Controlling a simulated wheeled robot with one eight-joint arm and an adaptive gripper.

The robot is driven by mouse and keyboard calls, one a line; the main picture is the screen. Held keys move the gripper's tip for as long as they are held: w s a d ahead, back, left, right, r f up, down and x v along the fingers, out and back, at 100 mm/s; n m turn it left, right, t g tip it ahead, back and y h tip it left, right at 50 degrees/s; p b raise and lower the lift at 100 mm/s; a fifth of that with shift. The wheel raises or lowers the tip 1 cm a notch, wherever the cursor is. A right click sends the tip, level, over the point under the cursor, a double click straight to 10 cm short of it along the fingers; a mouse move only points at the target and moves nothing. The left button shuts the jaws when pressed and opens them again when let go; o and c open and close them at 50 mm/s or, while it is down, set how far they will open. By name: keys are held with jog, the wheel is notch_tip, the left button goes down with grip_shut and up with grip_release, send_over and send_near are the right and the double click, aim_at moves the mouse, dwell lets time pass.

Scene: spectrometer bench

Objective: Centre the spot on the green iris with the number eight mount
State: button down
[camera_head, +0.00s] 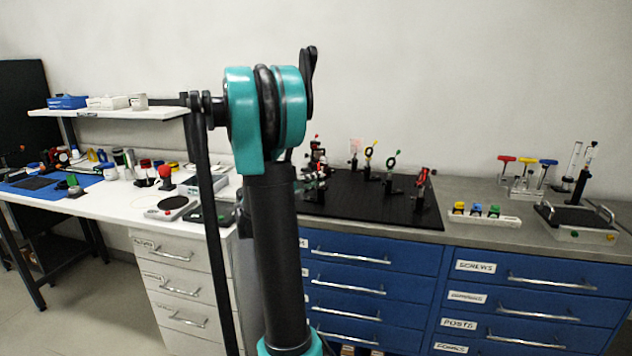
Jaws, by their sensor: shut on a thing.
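A black optical breadboard (340,208) lies on the grey bench top behind my arm. A green ring on a post (392,161), which looks like the green iris, stands towards its right side. A yellow-marked ring on a post (369,152) stands to its left. A red mount (422,181) stands near the board's right edge. Another dark mount with red parts (317,158) stands at the left, partly beside my arm. No number is readable on any mount, so I cannot tell which is number eight. No light spot can be made out. My gripper does not show.
A pale pinkish card (354,149) stands at the board's back. A white tray with small coloured bottles (484,218) lies right of the board. Red, yellow and blue-handled tools (526,175) stand farther right. Blue drawers (376,273) are below. A white desk (115,200) is at left.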

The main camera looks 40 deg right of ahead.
jog(key=c, duration=1.5)
grip_release()
jog(key=shift+a, duration=0.1)
jog(key=a, duration=0.4)
jog(key=s+a, duration=0.1)
jog(key=a, duration=0.6)
jog(key=shift+s+a, duration=0.15)
jog(key=shift+a, duration=0.25)
